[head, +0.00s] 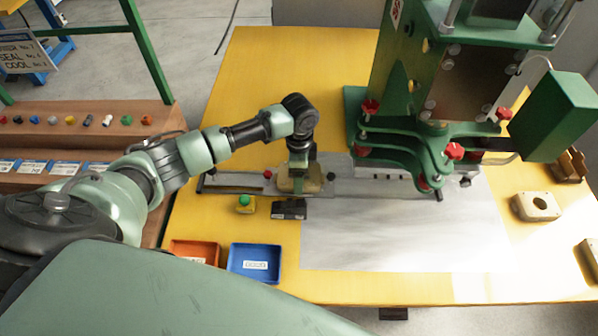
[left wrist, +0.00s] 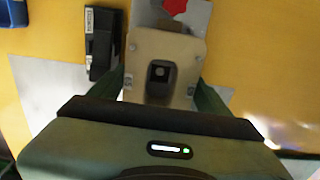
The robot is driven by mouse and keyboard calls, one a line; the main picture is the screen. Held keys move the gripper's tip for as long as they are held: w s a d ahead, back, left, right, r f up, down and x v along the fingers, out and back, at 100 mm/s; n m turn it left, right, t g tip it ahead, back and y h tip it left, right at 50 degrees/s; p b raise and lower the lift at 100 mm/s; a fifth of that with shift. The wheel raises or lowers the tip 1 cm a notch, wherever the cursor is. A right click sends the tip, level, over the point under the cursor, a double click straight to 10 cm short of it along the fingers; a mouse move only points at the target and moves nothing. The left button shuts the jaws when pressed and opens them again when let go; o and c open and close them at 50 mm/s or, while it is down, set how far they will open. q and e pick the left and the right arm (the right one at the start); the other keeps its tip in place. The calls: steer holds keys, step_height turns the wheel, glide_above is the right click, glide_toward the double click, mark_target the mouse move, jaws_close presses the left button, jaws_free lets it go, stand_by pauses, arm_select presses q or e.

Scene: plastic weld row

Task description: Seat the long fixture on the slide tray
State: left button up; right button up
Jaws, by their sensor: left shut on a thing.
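A beige block with a dark square socket, which I take for the long fixture (head: 312,185), is between the fingers of my left gripper (head: 299,172). It also shows in the left wrist view (left wrist: 150,45), with a green finger on each side. My left gripper is shut on it, pointing down from above. The fixture is over the grey slide tray (head: 345,188), left of the green press. Whether it rests flat on the tray or hangs just above it, I cannot tell. My right gripper is in neither view.
The green press (head: 385,100) with red knobs stands right of the arm. Orange (head: 196,250) and blue (head: 254,261) bins lie nearer. Another beige fixture (head: 537,205) is at right.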

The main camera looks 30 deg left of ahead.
arm_select(q)
steer(key=shift+f, duration=0.15)
steer(key=shift+p, duration=0.45)
stand_by(0.4)
steer(key=o, duration=1.6)
steer(key=c, duration=0.3)
steer(key=shift+c, duration=0.2)
step_height(320, 180, up, 7)
steer(key=p, duration=0.7)
steer(key=shift+p, duration=0.3)
